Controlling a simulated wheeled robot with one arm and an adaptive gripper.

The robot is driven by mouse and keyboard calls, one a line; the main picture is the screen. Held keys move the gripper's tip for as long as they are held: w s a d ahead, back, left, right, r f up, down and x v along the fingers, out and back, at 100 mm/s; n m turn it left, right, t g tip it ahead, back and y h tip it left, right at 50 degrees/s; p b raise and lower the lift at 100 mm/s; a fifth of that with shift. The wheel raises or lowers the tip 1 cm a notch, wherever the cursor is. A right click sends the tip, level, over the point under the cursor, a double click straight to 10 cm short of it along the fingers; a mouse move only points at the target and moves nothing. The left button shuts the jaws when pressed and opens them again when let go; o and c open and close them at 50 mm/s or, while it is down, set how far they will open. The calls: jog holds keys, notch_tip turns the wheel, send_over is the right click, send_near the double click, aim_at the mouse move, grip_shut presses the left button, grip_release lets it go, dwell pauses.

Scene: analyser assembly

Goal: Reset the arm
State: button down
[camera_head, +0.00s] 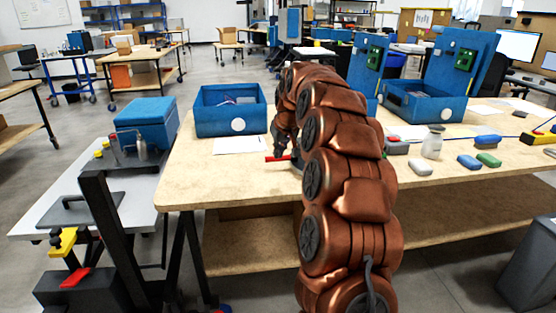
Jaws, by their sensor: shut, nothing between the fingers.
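My copper-coloured arm rises from the bottom of the view and bends forward over the wooden workbench (185,180). My gripper (286,158) hangs down near the bench top, partly hidden by my arm. Its fingers look shut, with nothing held. A small red piece (277,159) shows beside the fingertips; I cannot tell whether they touch. A white sheet (240,145) lies on the bench just left of my gripper.
An open blue box (231,121) stands behind the sheet. Blue boxes with raised lids (460,60), a white jar (432,142) and several small blocks are on the right. A side table (60,213) with a blue case (148,112) stands left. A dark bin (530,270) stands lower right.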

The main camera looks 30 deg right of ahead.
jog(key=s+a+f+n+g+y, duration=0.1)
jog(key=s+a+g, duration=0.1)
jog(key=s+a, duration=0.75)
jog(key=s+a+f+n+g+y, duration=0.1)
jog(key=s+a+f+g, duration=0.1)
jog(key=s+a, duration=0.75)
jog(key=s+a+f+g, duration=0.1)
jog(key=s+a+f, duration=0.15)
jog(key=s, duration=0.65)
jog(key=s+a+f+g+h, duration=0.1)
jog(key=s+a+f+g, duration=0.15)
jog(key=s, duration=0.75)
jog(key=s+a+f+g, duration=0.1)
jog(key=s+a+f, duration=0.15)
jog(key=s, duration=0.65)
notch_tip(320, 180, up, 18)
jog(key=t+p, duration=0.1)
jog(key=p, duration=1.6)
jog(key=shift+s+d+r+p, duration=0.2)
jog(key=shift+d+p, duration=0.15)
jog(key=shift+d, duration=0.05)
jog(key=shift+t, duration=0.25)
